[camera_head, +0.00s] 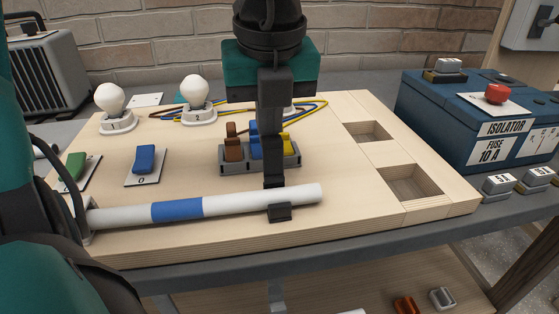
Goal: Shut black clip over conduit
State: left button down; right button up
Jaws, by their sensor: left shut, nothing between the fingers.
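The white conduit (240,201) with a blue band lies across the front of the wooden board, sloping slightly up to the right. The black clip (280,212) sits at the conduit near its right end, its dark front part showing below the tube. My left gripper (273,184) points down directly above the clip, shut and empty, its tips at the conduit's upper edge. The fingers hide the clip's upper and rear part, so I cannot tell whether its top is closed or whether the tips touch it. My right gripper is not in view.
A grey terminal block (236,159) with coloured levers stands just behind the gripper. Two bulbs (196,92), a blue switch (145,158) and a green switch (75,166) are to the left. Square recesses (410,185) and a blue isolator box (470,120) are to the right.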

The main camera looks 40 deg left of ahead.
pick_arm(q)
jog(key=shift+s+d+f+b, duration=0.15)
jog(key=shift+s+d+b, duration=0.3)
jog(key=shift+s+d, duration=0.4)
jog(key=shift+s+d+b, duration=0.45)
jog(key=shift+s+d, duration=0.15)
jog(key=shift+d, duration=0.35)
jog(key=shift+w+a+r+p, duration=0.1)
jog(key=shift+r+p, duration=0.65)
jog(key=shift+r, duration=0.6)
jog(key=shift+a+r+p, duration=0.1)
jog(key=shift+r+p, duration=0.65)
jog(key=shift+r, duration=0.6)
jog(key=shift+d, duration=0.15)
jog(key=shift+s+d+b, duration=0.45)
jog(key=shift+s+d, duration=0.4)
jog(key=shift+d, duration=0.1)
